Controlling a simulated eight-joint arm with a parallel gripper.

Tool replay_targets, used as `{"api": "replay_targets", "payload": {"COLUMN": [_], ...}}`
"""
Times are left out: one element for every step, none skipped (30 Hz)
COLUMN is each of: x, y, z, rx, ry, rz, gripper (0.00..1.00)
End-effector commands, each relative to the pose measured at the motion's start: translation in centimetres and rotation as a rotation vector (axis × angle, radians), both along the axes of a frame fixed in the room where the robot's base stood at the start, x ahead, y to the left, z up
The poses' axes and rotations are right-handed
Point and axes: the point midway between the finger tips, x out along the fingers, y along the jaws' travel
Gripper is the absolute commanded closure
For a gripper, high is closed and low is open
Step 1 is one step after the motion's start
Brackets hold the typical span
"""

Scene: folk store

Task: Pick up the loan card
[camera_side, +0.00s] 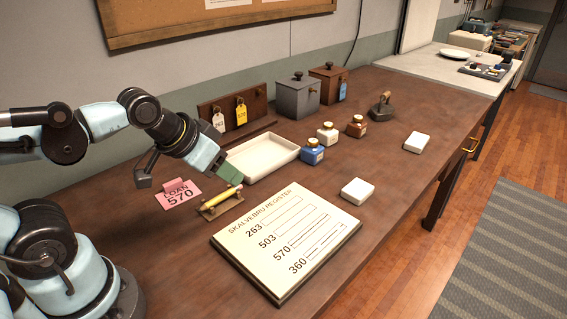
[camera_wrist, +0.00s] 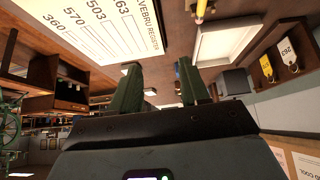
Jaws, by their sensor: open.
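The loan card (camera_side: 180,194) is a pink card reading "LOAN 570". It is at the left of the table in the side view, beside a small wooden rest holding a yellow pencil (camera_side: 222,195). I cannot make it out in the wrist view. My gripper (camera_side: 232,174) is to the right of the card, above the table near the white tray, and apart from the card. The wrist view shows its two green fingers (camera_wrist: 157,66) spread with nothing between them. The register board (camera_side: 288,240) lies flat in front, with numbers 263, 503, 570 and 360; it also shows in the wrist view (camera_wrist: 105,25).
A white tray (camera_side: 262,157) lies behind my gripper. A tag rack (camera_side: 227,112), grey box (camera_side: 298,95) and brown box (camera_side: 328,84) stand behind it. Ink bottles (camera_side: 312,152), white blocks (camera_side: 357,191) and an iron-like weight (camera_side: 381,105) are to the right. The table's right side has free room.

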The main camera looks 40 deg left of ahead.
Motion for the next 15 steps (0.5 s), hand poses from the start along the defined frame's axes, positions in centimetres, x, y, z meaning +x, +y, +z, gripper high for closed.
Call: {"api": "replay_targets", "payload": {"x": [0.00,0.00,0.00,0.00,0.00,0.00,0.00,0.00,0.00,0.00,0.00,0.00,0.01,0.04,0.10], "y": [0.00,0.00,0.00,0.00,0.00,0.01,0.01,0.01,0.00,0.00,0.00,0.01,0.05,0.17,0.47], "z": [0.00,0.00,0.00,0.00,0.00,0.00,0.00,0.00,0.00,0.00,0.00,0.00,0.01,0.02,0.06], "rx": [0.000,0.000,0.000,0.000,0.000,0.000,0.000,0.000,0.000,0.000,0.000,0.000,0.001,0.003,0.008], "ry": [0.000,0.000,0.000,0.000,0.000,0.000,0.000,0.000,0.000,0.000,0.000,0.000,0.001,0.004,0.012], "rz": [0.000,0.000,0.000,0.000,0.000,0.000,0.000,0.000,0.000,0.000,0.000,0.000,0.001,0.001,0.004], "gripper": [0.55,0.55,0.55,0.55,0.55,0.53,0.53,0.53,0.53,0.53,0.53,0.53,0.53,0.53,0.53]}}
